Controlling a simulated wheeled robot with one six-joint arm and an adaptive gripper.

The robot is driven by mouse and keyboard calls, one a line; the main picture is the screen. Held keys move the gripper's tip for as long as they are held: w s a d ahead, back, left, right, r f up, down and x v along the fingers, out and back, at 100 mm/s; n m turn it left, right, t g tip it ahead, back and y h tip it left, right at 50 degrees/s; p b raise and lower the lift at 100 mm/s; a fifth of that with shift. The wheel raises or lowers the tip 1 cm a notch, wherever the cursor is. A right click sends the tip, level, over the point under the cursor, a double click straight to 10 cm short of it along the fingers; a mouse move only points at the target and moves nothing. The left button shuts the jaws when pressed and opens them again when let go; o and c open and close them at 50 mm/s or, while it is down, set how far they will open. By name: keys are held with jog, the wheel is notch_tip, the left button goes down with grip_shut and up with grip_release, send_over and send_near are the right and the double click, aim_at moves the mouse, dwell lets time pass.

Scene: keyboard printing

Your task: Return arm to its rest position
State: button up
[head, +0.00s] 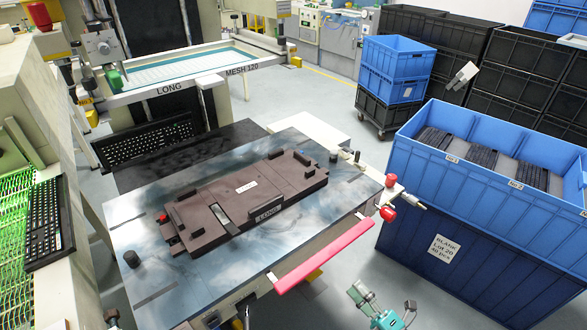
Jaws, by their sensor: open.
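My gripper (382,303) shows in part at the bottom edge of the head view, right of centre, with teal and grey parts of my arm. It is open, and I see nothing held in it. It is low in front of the work table and apart from the blue crates. The rest of my arm is cut off by the frame. A dark brown fixture marked LONG (250,190) lies on the work table (130,222), with a pale slot plate at its middle.
A blue crate (480,195) of dark blank parts stands at right. A pink-red bar (322,256) and red knobs (388,214) edge the table. Black keyboards (146,140) lie at left and a screen frame (180,85) is behind. Grey floor is free between table and crates.

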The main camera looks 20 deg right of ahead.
jog(key=s+a+r+m+g+h, duration=0.1)
jog(key=s+a+r+m+h, duration=0.1)
jog(key=s+m, duration=0.5)
jog(key=s+a+r+m+g+h, duration=0.2)
jog(key=s+a+m, duration=0.3)
jog(key=s, duration=0.7)
jog(key=s+a+r+m+g+h, duration=0.1)
jog(key=s+a+r+m, duration=0.3)
jog(key=s+m, duration=0.5)
jog(key=shift+s+r+m+g+h, duration=0.3)
jog(key=shift+s+h, duration=0.1)
jog(key=shift+h, duration=0.3)
jog(key=shift+a, duration=0.2)
